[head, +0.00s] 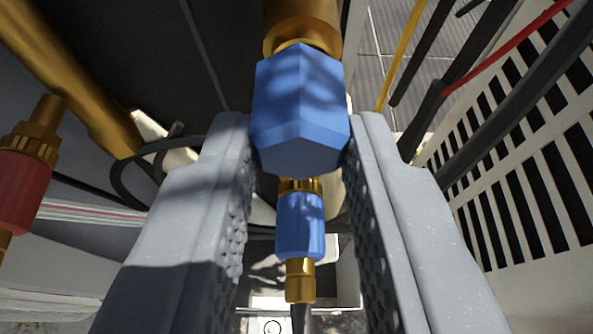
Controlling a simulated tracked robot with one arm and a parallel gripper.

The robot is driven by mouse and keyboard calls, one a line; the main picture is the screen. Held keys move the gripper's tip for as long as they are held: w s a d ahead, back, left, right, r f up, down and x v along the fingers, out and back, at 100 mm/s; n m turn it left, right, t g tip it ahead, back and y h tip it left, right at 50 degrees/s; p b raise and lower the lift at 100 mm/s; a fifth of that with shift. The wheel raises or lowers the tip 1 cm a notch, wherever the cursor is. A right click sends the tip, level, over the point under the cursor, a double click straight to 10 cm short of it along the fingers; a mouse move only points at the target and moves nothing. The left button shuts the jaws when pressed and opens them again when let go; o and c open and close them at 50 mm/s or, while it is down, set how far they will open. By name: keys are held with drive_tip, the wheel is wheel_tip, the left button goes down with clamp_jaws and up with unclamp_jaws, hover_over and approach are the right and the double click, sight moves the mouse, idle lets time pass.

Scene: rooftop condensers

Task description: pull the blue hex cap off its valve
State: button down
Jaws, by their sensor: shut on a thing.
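The blue hex cap (300,105) is at the upper middle of the head view. My gripper (301,130) has one grey finger on each side of it, and the fingertips are shut on the cap's lower part. The brass valve (302,20) stands directly behind the cap's top end. The cap overlaps its collar in the picture, and I cannot tell whether the two are still joined. The inner finger faces are knobbly.
A smaller blue sleeve (300,225) on a brass fitting shows below the cap, between the fingers. A red fitting (22,190) and a brass pipe (75,75) are at left. Dark cables (480,100) and a slatted cream panel (520,180) are at right.

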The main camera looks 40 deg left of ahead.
drive_tip(key=shift+s+d+p, duration=0.35)
drive_tip(key=shift+s+d, duration=0.35)
drive_tip(key=shift+s, duration=0.25)
idle(0.4)
drive_tip(key=shift+s+d+p, duration=0.25)
drive_tip(key=shift+s+d, duration=0.35)
drive_tip(key=shift+s, duration=0.2)
drive_tip(key=shift+s+d+p, duration=0.25)
drive_tip(key=shift+s+d, duration=0.3)
drive_tip(key=shift+s, duration=0.2)
drive_tip(key=shift+r, duration=0.1)
